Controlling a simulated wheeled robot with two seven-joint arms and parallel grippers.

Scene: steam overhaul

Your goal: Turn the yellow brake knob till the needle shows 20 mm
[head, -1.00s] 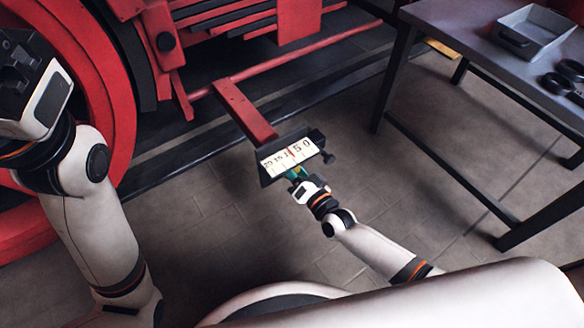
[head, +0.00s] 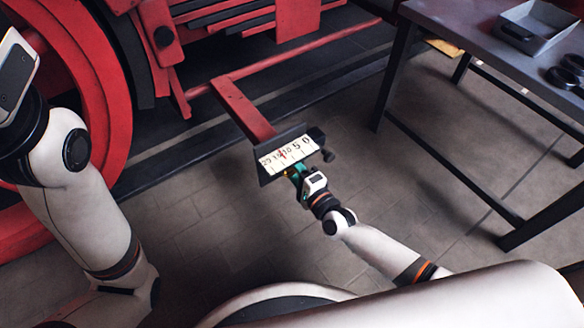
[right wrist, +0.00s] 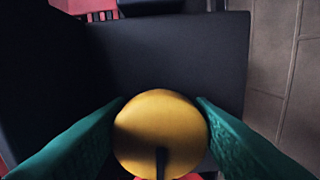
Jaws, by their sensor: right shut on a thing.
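The brake gauge (head: 262,163) is a dark box with a white scale plate numbered from 0 on the right to higher figures on the left. Its red needle (head: 281,154) stands between the 10 and 15 marks, as far as the small figures can be read. The round yellow knob (right wrist: 160,117) is on the gauge's dark face, with a dark mark at its lower edge. My right gripper (head: 298,174) is shut on the knob, green fingers on either side of it in the right wrist view.
A red bar (head: 243,112) carries the gauge. A dark table (head: 470,40) with a grey tray (head: 541,28) and dark round items stands at the right. A red wheel (head: 105,100) is at the left. Open paved floor surrounds my right arm.

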